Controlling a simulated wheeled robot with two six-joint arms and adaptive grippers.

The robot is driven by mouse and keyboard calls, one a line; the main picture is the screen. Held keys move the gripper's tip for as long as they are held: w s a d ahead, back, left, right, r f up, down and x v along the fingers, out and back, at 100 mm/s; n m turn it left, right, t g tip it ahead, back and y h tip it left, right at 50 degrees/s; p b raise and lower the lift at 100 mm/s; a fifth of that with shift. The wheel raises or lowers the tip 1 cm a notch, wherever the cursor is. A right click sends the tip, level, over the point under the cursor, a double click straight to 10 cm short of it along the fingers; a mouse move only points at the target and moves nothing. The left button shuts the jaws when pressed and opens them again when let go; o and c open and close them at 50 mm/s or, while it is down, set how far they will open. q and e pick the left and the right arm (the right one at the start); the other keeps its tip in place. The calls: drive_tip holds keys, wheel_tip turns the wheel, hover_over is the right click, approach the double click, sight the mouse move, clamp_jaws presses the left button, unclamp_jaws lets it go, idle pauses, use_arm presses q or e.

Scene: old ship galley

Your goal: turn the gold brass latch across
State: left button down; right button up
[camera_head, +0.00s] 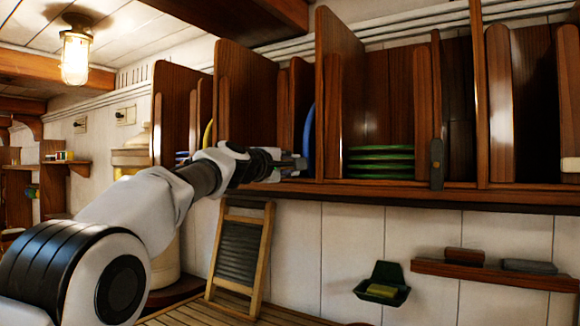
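A narrow upright latch-like piece (437,164) is mounted on the front of a rack post, right of the green plates. It looks dull dark brass, with a small round spot near its middle, and stands vertical. My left arm comes in from the left, and its gripper (297,163) is at the rack's front edge, by the blue plate (308,130). It is well left of that piece and apart from it. Its fingers are small and seen side-on, so their opening is unclear. No clearly gold latch shows; one near the gripper could be hidden. My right gripper is not in view.
The wooden rack (400,192) has tall dividers around the gripper. Green plates (380,162) are stacked in one bay. Below are a washboard (240,255), a green soap holder (382,285) and a small shelf (490,276). The space before the rack's right part is clear.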

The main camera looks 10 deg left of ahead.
use_arm(q)
drive_tip(key=c, duration=1)
unclamp_jaws()
drive_tip(key=shift+w, duration=0.1)
drive_tip(key=shift+o, duration=0.2)
drive_tip(key=v, duration=1.2)
drive_tip(key=shift+w, duration=0.1)
